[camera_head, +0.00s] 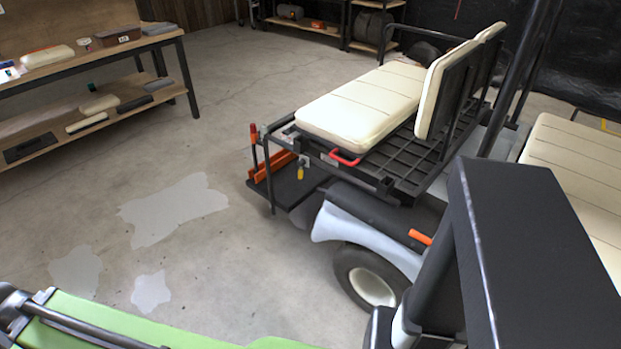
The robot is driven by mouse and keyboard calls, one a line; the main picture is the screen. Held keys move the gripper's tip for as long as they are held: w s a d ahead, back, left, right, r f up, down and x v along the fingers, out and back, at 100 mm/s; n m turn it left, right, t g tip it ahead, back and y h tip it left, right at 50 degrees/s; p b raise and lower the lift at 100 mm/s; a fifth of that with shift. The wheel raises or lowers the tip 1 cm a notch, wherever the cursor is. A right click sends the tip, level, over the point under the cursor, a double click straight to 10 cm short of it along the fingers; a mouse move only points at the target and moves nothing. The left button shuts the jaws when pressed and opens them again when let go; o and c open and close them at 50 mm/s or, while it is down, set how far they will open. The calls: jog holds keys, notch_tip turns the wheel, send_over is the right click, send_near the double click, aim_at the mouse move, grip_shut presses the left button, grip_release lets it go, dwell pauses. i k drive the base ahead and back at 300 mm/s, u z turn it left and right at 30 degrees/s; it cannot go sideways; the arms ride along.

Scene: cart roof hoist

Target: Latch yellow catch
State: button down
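A small yellow catch (300,172) hangs beneath a pale plate at the rear left corner of the cart's rear seat frame (400,160), in the head view. It is small, and I cannot tell whether it is latched. A red handle (347,158) sits on the frame edge to its right. An orange bar (272,157) and a red-tipped upright lever (254,134) stand to its left, above the dark footboard (287,190). My gripper cannot be made out in this view. A large dark body in the right foreground hides part of the cart.
A wooden bench (110,46) with cushions and boxes stands at upper left. Shelves (300,27) line the back wall. Concrete floor with pale patches (170,207) lies open left of the cart. The cart's wheel (368,284) and an orange piece (420,237) are nearer. A green surface (110,322) fills the lower left.

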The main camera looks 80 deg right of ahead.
aim_at(301, 170)
jog(key=u, duration=0.05)
jog(key=k, duration=0.5)
jog(key=z, duration=0.7)
jog(key=i, duration=1.1)
jog(key=u, duration=0.7)
